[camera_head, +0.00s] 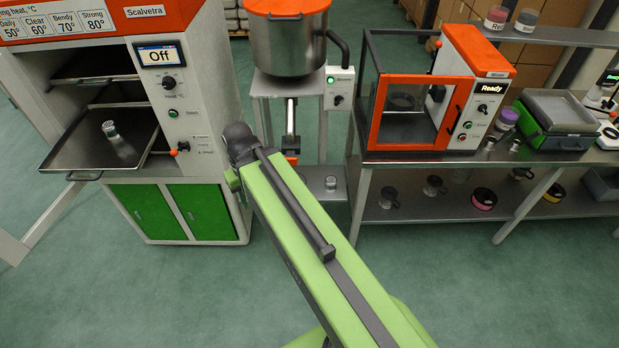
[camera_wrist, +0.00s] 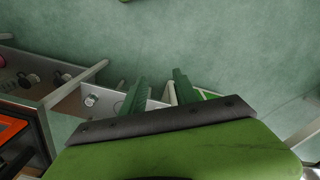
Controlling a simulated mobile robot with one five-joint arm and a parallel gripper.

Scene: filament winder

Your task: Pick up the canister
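A small metal canister (camera_head: 330,183) stands on the low shelf under the mixer. A small round metal thing on a grey shelf in the wrist view (camera_wrist: 91,100) looks like the same canister, left of my fingers. Another small metal canister (camera_head: 110,130) stands on the pulled-out oven tray (camera_head: 78,158). The frames do not show which one the task names. In the head view my arm hides the gripper.
The orange-topped oven (camera_head: 185,120) reads Off, with green cabinet doors (camera_head: 146,212) below. A mixer pot (camera_head: 288,45) stands above the low shelf. The orange winder box (camera_head: 410,100) reads Ready on a metal bench (camera_head: 372,160) with spools and jars. Green floor (camera_head: 500,300) is free in front.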

